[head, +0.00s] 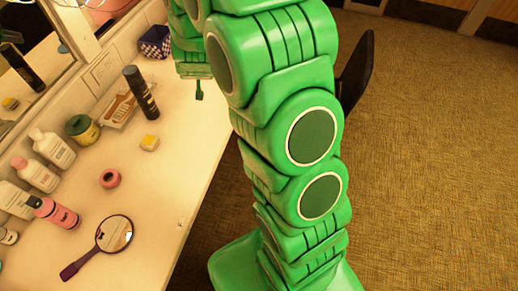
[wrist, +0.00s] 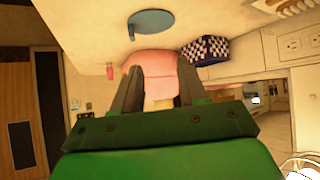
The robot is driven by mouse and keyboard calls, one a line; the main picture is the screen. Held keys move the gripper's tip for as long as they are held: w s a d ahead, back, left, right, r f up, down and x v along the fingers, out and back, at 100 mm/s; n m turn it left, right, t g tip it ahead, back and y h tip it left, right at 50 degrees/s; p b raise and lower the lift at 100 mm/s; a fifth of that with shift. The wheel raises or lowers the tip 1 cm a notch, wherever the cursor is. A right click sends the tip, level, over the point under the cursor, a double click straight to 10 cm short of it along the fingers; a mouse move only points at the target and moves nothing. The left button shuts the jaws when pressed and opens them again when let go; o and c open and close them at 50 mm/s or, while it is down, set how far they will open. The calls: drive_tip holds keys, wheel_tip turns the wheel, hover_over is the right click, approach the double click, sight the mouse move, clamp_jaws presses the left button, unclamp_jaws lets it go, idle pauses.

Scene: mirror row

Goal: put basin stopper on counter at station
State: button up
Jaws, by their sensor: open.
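My gripper (wrist: 158,80) is open in the wrist view, with its two dark fingers apart. A pink rounded thing (wrist: 152,62) shows beyond and between the fingertips; I cannot tell whether they touch it. A flat blue disc (wrist: 152,22) lies on the pale counter (wrist: 75,20) above it in that view. I cannot tell for sure which thing is the basin stopper. In the head view my gripper is mostly hidden behind my green arm, over the far part of the counter (head: 190,130). A small red-pink ring (head: 110,178) lies on the near counter.
A black can (head: 141,92), a yellow block (head: 149,143), several bottles and a hand mirror (head: 100,245) occupy the counter. Open floor (head: 430,160) lies right.

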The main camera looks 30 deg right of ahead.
drive_tip(key=s+a+r+n+g+y, duration=0.1)
drive_tip(key=s+a+r, duration=0.15)
drive_tip(key=s, duration=0.25)
drive_tip(key=s+a+r+g+y, duration=0.1)
drive_tip(key=s+a+r+g, duration=0.1)
drive_tip(key=s+r, duration=0.15)
drive_tip(key=s+r+g, duration=0.3)
drive_tip(key=s, duration=1)
drive_tip(key=s+d+r+g, duration=0.1)
drive_tip(key=s+r, duration=0.3)
drive_tip(key=s, duration=1)
drive_tip(key=s+r+n+g, duration=0.1)
drive_tip(key=s+r+g, duration=0.2)
drive_tip(key=s, duration=1.1)
drive_tip(key=shift+d+r+g, duration=0.25)
drive_tip(key=shift+r+g, duration=0.15)
drive_tip(key=shift+g, duration=0.4)
